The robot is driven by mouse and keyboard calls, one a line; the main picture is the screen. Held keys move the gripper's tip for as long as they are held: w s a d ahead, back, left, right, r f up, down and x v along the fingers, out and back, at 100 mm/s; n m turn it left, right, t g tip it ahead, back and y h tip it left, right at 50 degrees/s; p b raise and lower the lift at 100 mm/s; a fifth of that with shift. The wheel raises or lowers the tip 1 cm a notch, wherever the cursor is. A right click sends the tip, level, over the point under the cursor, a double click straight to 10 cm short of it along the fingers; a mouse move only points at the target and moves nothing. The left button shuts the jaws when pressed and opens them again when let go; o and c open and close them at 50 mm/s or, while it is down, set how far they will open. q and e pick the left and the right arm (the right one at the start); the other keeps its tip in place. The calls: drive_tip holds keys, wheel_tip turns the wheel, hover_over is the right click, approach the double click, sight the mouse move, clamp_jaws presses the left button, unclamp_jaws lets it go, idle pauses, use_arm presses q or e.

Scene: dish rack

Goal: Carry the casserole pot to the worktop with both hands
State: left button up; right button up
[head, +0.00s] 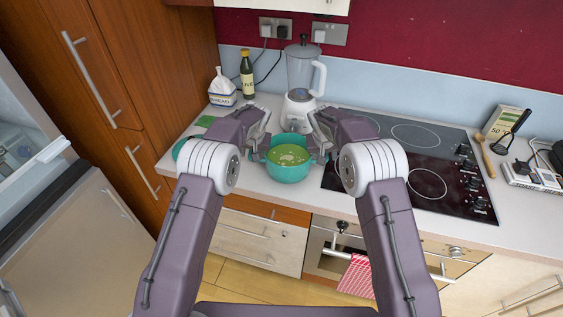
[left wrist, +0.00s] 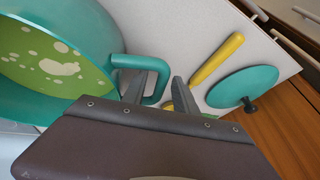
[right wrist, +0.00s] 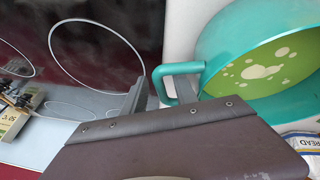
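The teal casserole pot (head: 289,171), with green soup and pale pieces inside, stands upright on the worktop (head: 453,226), left of the hob and near the front edge. My left gripper (head: 262,155) is at its left handle; in the left wrist view the fingers (left wrist: 158,90) are apart, one inside the handle loop (left wrist: 152,62) and one outside. My right gripper (head: 320,156) is at the right handle; in the right wrist view the fingers (right wrist: 160,92) are apart, one inside the loop (right wrist: 182,68) and one outside. Both grippers look open around the handles.
A teal lid (left wrist: 240,84) and a yellow-handled item (left wrist: 216,60) lie left of the pot. A blender (head: 300,75), bottle (head: 247,75) and bread bag (head: 221,90) stand behind. The black hob (head: 395,155) is to the right.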

use_arm(q)
drive_tip(key=v, duration=1)
use_arm(e)
drive_tip(key=shift+s, duration=0.1)
use_arm(q)
drive_tip(key=shift+a, duration=0.1)
use_arm(e)
drive_tip(key=v, duration=1.2)
drive_tip(key=shift+r, duration=0.1)
